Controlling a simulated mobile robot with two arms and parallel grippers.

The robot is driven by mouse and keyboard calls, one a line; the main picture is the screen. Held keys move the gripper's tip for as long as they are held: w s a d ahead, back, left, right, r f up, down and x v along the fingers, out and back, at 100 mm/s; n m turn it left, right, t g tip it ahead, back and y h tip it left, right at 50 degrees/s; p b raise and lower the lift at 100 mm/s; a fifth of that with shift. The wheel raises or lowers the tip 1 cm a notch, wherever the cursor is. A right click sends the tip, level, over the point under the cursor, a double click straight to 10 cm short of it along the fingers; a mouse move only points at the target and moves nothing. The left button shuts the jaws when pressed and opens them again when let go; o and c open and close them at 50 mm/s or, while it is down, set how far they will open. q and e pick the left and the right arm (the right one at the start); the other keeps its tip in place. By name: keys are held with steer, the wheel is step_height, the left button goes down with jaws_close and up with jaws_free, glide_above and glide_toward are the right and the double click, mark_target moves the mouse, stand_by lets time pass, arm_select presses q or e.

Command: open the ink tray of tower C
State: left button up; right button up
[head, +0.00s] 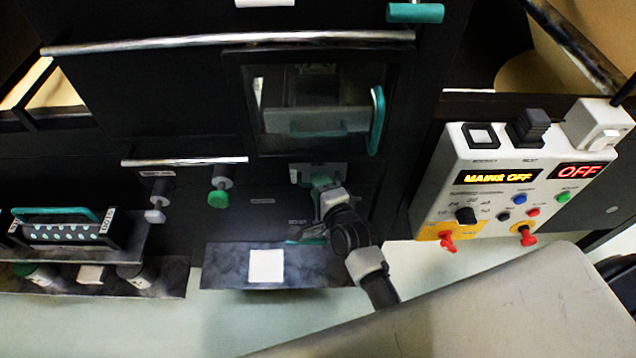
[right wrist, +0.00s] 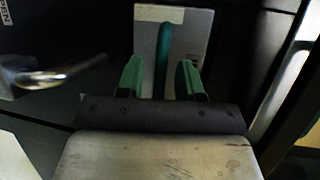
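A pale metal plate with an upright teal handle faces me on the black machine front; I take it for the ink tray's front, but no tower letter is readable. In the right wrist view the plate (right wrist: 200,42) and its handle (right wrist: 165,50) are straight ahead. My right gripper (right wrist: 160,80) is open, its green fingers apart on either side of the handle, with gaps to both. In the head view the right gripper (head: 319,183) is at the plate (head: 302,172), below the window door, and hides most of the handle. My left gripper is out of view.
A window door (head: 318,105) with a teal handle (head: 377,118) is above. A dark ledge (head: 225,272) with a white square is below. A control box (head: 500,208) reading MAINS OFF stands right. A knob (head: 219,190) and a small rack (head: 70,232) are left.

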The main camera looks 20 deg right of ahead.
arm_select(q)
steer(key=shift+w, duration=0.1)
arm_select(e)
steer(key=shift+w, duration=0.4)
steer(key=shift+c, duration=0.5)
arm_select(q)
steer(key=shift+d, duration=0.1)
arm_select(e)
jaws_close()
steer(key=shift+s+a, duration=0.1)
